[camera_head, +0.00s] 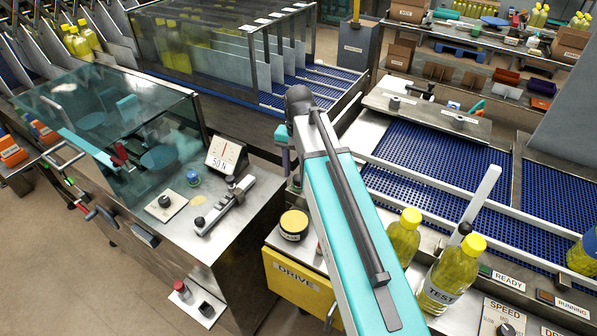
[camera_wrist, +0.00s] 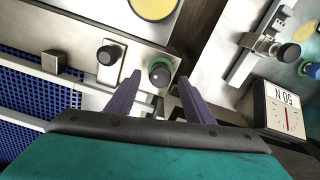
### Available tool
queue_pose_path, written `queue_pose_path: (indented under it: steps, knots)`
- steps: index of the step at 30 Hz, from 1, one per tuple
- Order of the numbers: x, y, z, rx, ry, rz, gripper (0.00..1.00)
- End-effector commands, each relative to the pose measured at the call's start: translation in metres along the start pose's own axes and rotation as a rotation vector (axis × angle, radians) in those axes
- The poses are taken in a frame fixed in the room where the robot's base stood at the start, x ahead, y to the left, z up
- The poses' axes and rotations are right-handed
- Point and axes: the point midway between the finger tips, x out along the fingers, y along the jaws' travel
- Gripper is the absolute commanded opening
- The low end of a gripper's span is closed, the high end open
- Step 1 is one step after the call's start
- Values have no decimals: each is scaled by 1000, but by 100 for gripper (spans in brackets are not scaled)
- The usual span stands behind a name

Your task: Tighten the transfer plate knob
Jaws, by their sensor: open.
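In the wrist view a black knob with a green ring (camera_wrist: 160,68) stands on a light metal plate (camera_wrist: 140,58). My gripper (camera_wrist: 160,78) is open, with its two dark purple fingers on either side of this knob in the picture. No contact shows, and the depth between fingertips and knob is hard to judge. A second black knob (camera_wrist: 109,54) stands left of it. No label shows which one is the transfer plate knob. In the head view my gripper (camera_head: 282,140) is mostly hidden behind my arm, and so is the green-ringed knob.
A 50 N gauge (camera_head: 226,154) and a sliding clamp (camera_head: 225,206) stand left of my arm. A yellow-topped tin (camera_head: 293,224) and yellow bottles (camera_head: 449,274) stand close to my arm.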

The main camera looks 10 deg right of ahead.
Motion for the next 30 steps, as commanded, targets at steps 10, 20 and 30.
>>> queue_pose_path:
  steps: [10,20,30]
  knots:
    - [-41,0,0,0,1,-1,48]
    - [-75,-1,-1,0,2,-1,48]
    - [-113,-1,-1,0,2,-1,48]
